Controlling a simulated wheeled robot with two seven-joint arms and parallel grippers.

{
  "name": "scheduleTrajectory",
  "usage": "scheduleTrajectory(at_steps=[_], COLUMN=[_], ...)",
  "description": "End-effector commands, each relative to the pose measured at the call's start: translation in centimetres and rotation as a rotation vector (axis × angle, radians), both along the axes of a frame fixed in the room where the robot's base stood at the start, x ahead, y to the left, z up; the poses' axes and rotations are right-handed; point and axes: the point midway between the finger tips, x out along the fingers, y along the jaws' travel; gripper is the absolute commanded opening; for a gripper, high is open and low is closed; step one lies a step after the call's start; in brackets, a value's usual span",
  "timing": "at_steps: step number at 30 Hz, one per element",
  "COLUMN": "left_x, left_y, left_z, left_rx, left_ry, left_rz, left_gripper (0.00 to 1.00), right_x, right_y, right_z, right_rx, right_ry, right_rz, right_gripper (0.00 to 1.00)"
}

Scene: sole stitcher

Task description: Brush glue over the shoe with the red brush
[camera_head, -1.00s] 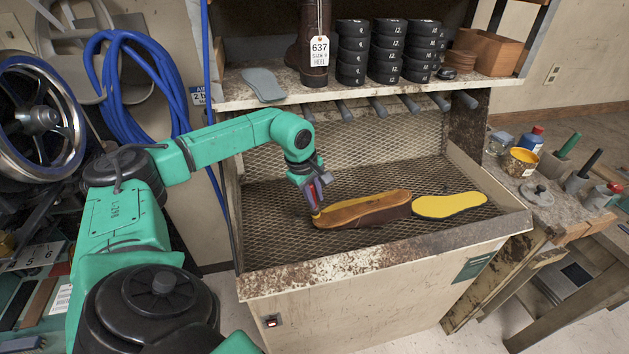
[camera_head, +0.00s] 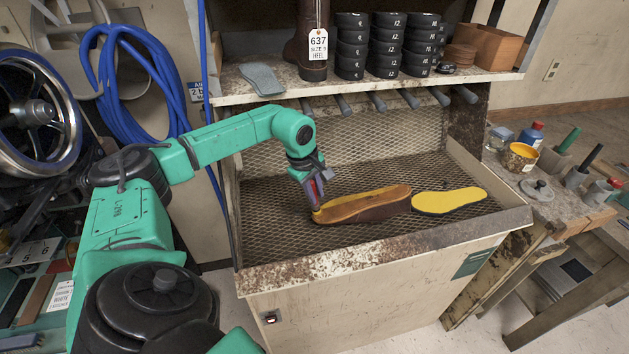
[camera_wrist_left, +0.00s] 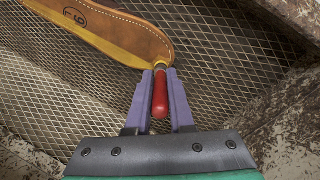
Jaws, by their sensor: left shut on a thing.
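The brown shoe (camera_head: 365,208) lies upside down on the mesh bench, its tan sole facing up. Yellow glue shows along the sole's edge and at its left end. My left gripper (camera_head: 315,200) is shut on the red brush (camera_wrist_left: 160,95), at the left end of the shoe. In the wrist view the brush's red handle lies between the purple fingers and its yellow tip meets the end of the sole (camera_wrist_left: 125,35). A yellow-coated loose sole (camera_head: 449,200) lies to the right of the shoe. My right gripper is not in view.
A yellow glue pot (camera_head: 520,157) stands on the side table at the right, near bottles and several handled holders. A shelf (camera_head: 230,91) with black rolls and a tagged boot overhangs the bench. Bare mesh lies behind the shoe.

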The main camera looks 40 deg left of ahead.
Motion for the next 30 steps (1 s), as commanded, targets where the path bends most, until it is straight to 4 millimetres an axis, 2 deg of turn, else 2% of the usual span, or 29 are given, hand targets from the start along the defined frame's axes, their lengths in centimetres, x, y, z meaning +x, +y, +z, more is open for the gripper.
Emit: scheduleTrajectory(at_steps=[8, 14, 22, 26, 30], left_x=[-0.8, 0.1, 2.5, 2.7, 2.9], left_y=[-1.0, -0.9, -2.5, -2.6, -3.7], left_z=[0.4, 0.4, 1.3, 1.2, 1.8], left_rx=[0.0, -0.001, -0.003, 0.0, -0.002], left_ry=[-0.001, -0.002, -0.002, -0.001, -0.001], left_rz=[-0.002, -0.002, -0.003, -0.002, -0.004], left_gripper=[0.0, 0.0, 0.0, 0.0, 0.0], right_x=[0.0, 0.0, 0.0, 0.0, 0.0], right_y=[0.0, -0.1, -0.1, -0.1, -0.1], right_z=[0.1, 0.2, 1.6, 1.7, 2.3], right_rx=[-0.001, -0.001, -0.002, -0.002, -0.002], right_ry=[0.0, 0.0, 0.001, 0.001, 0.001], right_rz=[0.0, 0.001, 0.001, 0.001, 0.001], right_gripper=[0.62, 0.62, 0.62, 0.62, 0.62])
